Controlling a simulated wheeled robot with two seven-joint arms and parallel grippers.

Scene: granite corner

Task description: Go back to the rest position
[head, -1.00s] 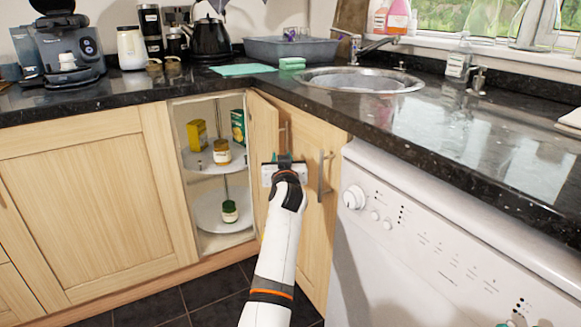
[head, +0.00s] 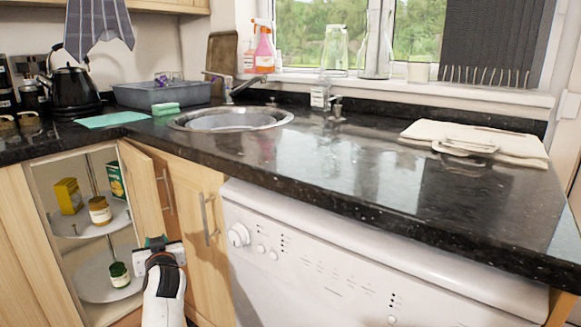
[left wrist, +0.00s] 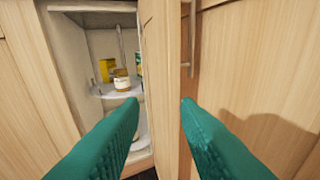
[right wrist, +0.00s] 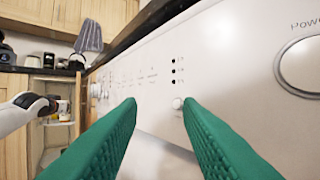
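My left gripper (head: 156,243) is in front of the open corner cabinet door (head: 143,190), low at the left of the head view. In the left wrist view its teal fingers (left wrist: 160,105) are spread apart, with the door edge visible between and beyond them and nothing held. My right gripper is out of the head view. In the right wrist view its teal fingers (right wrist: 160,105) are apart and empty, facing the white appliance front (right wrist: 230,70).
The corner cabinet holds round shelves (head: 95,222) with jars and boxes. The black granite counter (head: 330,160) overhangs the white appliance (head: 330,270). A sink (head: 230,118), a folded cloth (head: 475,140) and a kettle (head: 72,92) are on the counter.

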